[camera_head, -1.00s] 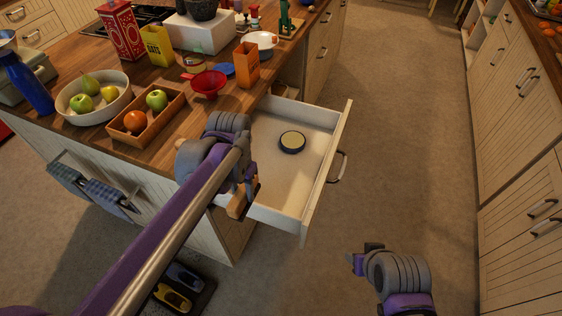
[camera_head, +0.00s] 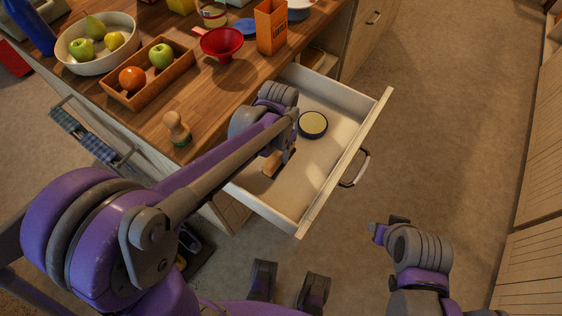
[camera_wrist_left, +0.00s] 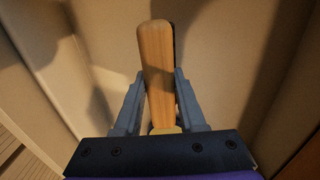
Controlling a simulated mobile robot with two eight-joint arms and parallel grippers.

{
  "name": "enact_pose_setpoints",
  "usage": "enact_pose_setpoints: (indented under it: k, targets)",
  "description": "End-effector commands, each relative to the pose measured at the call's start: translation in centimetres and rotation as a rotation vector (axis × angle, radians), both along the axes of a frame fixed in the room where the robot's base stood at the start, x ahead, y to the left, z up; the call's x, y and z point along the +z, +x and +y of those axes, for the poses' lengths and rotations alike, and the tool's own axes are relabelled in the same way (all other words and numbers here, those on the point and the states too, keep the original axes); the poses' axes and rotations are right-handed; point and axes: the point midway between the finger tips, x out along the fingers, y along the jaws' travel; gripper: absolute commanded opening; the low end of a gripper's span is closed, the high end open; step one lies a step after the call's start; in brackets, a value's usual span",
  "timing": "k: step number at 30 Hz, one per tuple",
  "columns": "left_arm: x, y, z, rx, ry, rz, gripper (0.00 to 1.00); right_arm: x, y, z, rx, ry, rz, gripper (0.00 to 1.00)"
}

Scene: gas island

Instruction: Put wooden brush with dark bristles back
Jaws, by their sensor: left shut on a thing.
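My left gripper (camera_head: 282,161) is shut on the wooden brush (camera_head: 271,164), over the left part of the open drawer (camera_head: 300,192). In the left wrist view the pale wooden brush (camera_wrist_left: 156,62) stands out lengthwise between the two fingers (camera_wrist_left: 155,105). A dark strip shows along its right side. Most of the brush is hidden in the head view by the gripper. I cannot tell if it touches the drawer floor. My right gripper (camera_head: 378,232) is apart at the lower right, over the floor; its fingers are not clear.
A round dark-rimmed tin (camera_head: 313,124) lies in the drawer, right of the gripper. The drawer's front panel with its handle (camera_head: 357,168) juts into the aisle. On the counter are a wooden-knobbed item (camera_head: 177,128), a fruit box (camera_head: 147,88) and a red funnel (camera_head: 221,44).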

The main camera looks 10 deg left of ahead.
Motion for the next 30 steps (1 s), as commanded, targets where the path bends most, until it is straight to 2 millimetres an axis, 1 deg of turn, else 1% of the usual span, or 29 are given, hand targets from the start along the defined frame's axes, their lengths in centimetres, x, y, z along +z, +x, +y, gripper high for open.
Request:
enact_pose_setpoints:
  k: [1,5,9,12,15,21,25,26,30]
  targets:
    - [-0.8,0.0,0.0,0.0,0.0,0.0,0.0,-0.1,0.0,0.0,0.0,0.0,0.0,0.51]
    - [-1.8,0.0,0.0,0.0,0.0,0.0,0.0,-0.2,0.0,0.0,0.0,0.0,0.001,0.51]
    - [-3.9,0.1,0.0,0.0,0.0,0.0,0.0,-0.5,-0.1,0.0,0.0,0.0,0.002,0.51]
    - [-5.0,0.0,0.0,0.0,0.0,0.0,0.0,-0.7,-0.1,0.0,0.0,0.0,0.002,0.51]
    - [-5.3,0.0,0.0,0.0,0.0,0.0,0.0,-0.7,-0.1,0.0,0.0,0.0,0.002,0.51]
    - [-5.2,0.0,0.0,0.0,0.0,0.0,0.0,-0.7,-0.1,0.0,0.0,0.0,0.002,0.51]
    - [-5.7,0.0,0.0,0.0,0.0,0.0,0.0,-1.1,-0.1,0.0,0.0,0.0,0.003,0.51]
    - [-5.6,0.0,0.0,0.0,0.0,0.0,0.43,-1.0,-0.1,0.0,0.0,0.0,0.003,0.51]
    - [-5.5,0.0,0.0,0.0,0.0,0.0,0.68,-1.0,-0.1,0.0,0.0,0.0,0.003,0.51]
